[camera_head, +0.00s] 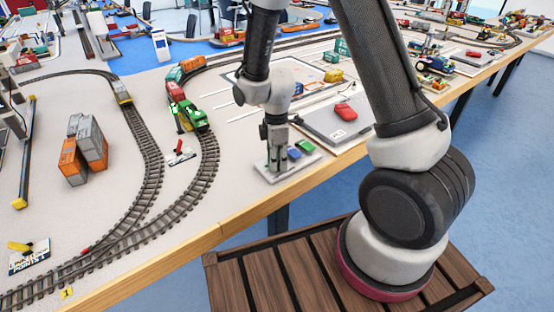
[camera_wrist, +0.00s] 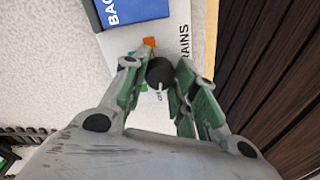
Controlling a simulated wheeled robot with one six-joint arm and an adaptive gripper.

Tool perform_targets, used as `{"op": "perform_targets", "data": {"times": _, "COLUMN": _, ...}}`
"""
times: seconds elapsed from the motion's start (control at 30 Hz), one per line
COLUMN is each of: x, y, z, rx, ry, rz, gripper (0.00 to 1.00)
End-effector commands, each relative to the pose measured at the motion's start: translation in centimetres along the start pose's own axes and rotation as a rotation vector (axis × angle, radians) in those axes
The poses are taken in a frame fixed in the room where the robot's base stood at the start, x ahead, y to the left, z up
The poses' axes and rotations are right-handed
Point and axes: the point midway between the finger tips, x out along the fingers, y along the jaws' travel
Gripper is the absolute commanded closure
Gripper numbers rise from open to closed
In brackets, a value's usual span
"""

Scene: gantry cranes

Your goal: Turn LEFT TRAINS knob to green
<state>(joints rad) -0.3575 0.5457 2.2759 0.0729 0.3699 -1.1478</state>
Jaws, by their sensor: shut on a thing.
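The black round knob (camera_wrist: 160,72) sits on a white panel (camera_wrist: 178,22) whose visible lettering ends in "RAINS". A white pointer line on the knob points toward the bottom of the wrist view. An orange mark (camera_wrist: 149,42) lies above the knob, and a green mark (camera_wrist: 143,87) lies at its lower left. My gripper (camera_wrist: 158,71) is shut on the knob, one finger on each side. In the head view my gripper (camera_head: 275,167) reaches down onto the panel (camera_head: 282,176) near the table's front edge; the knob is hidden there.
A blue block (camera_wrist: 130,10) with white lettering stands on the panel beyond the knob. In the head view a green block (camera_head: 306,145) stands beside it. Curved track and a train (camera_head: 194,117) lie left.

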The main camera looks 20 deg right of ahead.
Motion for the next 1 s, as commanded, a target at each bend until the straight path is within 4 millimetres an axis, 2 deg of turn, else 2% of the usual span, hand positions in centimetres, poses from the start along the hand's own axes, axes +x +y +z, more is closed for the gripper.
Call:
{"op": "perform_targets", "data": {"times": 0.37, "x": -0.03, "y": 0.03, "z": 0.02, "rx": 0.071, "ry": 0.004, "rz": 0.001, "gripper": 0.96}}
{"op": "perform_targets", "data": {"times": 1.0, "x": -0.03, "y": -0.03, "z": 0.12, "rx": 0.537, "ry": 0.03, "rz": 0.0, "gripper": 0.96}}
